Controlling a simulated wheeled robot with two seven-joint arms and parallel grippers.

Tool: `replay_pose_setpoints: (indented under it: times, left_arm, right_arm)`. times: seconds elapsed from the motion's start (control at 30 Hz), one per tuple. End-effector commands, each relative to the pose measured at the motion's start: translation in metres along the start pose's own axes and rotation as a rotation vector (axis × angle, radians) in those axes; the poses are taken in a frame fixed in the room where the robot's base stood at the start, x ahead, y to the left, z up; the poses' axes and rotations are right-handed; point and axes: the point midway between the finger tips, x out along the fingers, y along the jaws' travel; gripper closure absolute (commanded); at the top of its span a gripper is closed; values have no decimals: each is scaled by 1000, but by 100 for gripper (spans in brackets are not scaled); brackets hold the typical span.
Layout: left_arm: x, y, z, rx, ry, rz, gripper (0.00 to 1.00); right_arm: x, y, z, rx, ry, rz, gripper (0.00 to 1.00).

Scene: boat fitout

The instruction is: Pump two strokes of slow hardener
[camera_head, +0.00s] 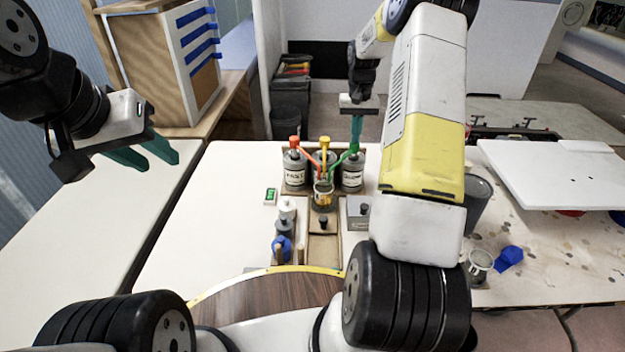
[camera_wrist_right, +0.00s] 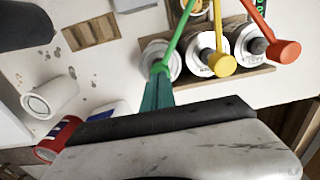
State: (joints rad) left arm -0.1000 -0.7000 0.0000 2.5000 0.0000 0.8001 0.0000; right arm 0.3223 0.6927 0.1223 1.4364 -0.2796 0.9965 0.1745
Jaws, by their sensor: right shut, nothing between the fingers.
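Three pump bottles stand in a row on a wooden tray: red-topped (camera_head: 295,172), yellow-topped (camera_head: 324,158) and green-topped (camera_head: 352,174). Their labels are too small to read surely. Their coloured spouts slant toward a clear cup (camera_head: 323,196) with yellowish contents in front. My right gripper (camera_head: 356,146) is shut and empty, pointing down at the green pump head. The wrist view shows its green fingers (camera_wrist_right: 157,92) at the near end of the green spout (camera_wrist_right: 178,42), hiding the pump head; I cannot tell whether they touch. My left gripper (camera_head: 150,155) is open and empty over the left table.
A small green display (camera_head: 270,196) sits left of the tray. Small bottles (camera_head: 284,226) and a grey box (camera_head: 357,211) stand in front. A metal cup (camera_head: 479,264) and blue object (camera_head: 509,257) lie right. The white table's left part is clear.

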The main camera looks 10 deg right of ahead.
Motion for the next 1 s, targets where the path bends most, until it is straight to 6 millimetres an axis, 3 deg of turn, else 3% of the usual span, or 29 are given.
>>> replay_pose_setpoints:
  times: [0.3, 0.57, 1.0]
  left_arm:
    - [0, 0, 0, 0, 0, 0, 64]
    - [0, 0, 0, 0, 0, 0, 64]
    - [0, 0, 0, 0, 0, 0, 64]
  right_arm:
    - [12, 0, 1, 0, -3, -1, 100]
    - [11, -1, 1, 0, -3, -1, 100]
    - [-13, -1, 1, 0, -3, -1, 100]
